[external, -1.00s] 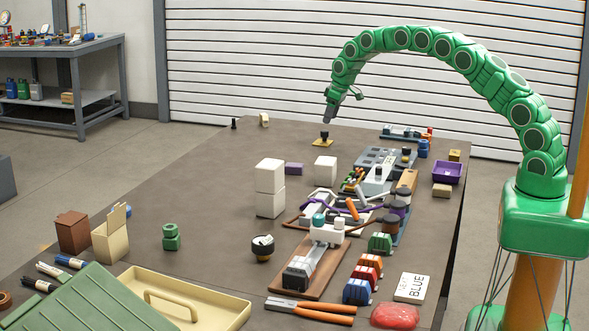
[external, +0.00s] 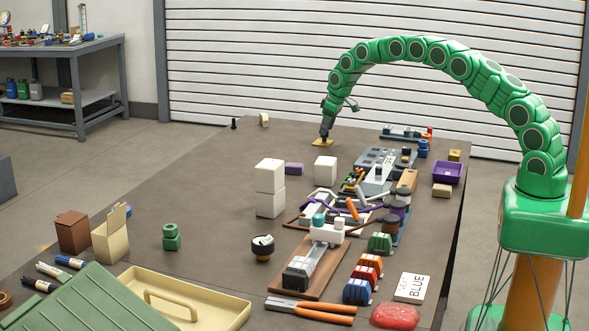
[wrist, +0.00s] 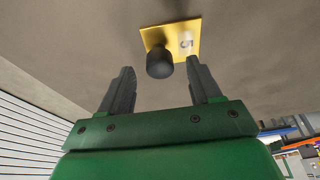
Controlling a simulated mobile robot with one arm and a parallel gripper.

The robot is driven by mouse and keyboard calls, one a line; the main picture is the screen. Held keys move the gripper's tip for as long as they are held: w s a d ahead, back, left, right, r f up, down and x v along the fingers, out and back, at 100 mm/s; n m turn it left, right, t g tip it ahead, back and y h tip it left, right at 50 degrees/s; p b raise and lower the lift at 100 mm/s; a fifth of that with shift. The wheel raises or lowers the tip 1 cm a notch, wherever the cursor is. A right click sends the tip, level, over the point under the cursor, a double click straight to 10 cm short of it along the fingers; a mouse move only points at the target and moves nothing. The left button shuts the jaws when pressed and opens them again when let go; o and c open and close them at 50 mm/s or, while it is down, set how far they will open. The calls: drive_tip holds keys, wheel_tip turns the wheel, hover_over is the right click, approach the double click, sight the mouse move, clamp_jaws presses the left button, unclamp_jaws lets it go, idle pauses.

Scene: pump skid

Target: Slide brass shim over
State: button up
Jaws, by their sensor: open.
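The brass shim (external: 321,142) is a flat yellow square plate on the far part of the table, with a dark knob standing on it. My gripper (external: 325,134) is right above the shim in the external view. In the wrist view my gripper (wrist: 160,75) is open, with its two dark fingers apart and the knob ahead between their tips. I cannot tell whether a finger touches the knob.
White blocks (external: 325,170) and a purple block (external: 294,169) stand nearer on the table. The pump skid's grey plate (external: 376,158) with fittings lies to the right, and a purple tray (external: 447,172) beyond it. The table left of the shim is mostly clear.

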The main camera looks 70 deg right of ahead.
drive_tip(key=shift+x, duration=1.55)
clamp_jaws()
drive_tip(key=shift+a, duration=10.1)
unclamp_jaws()
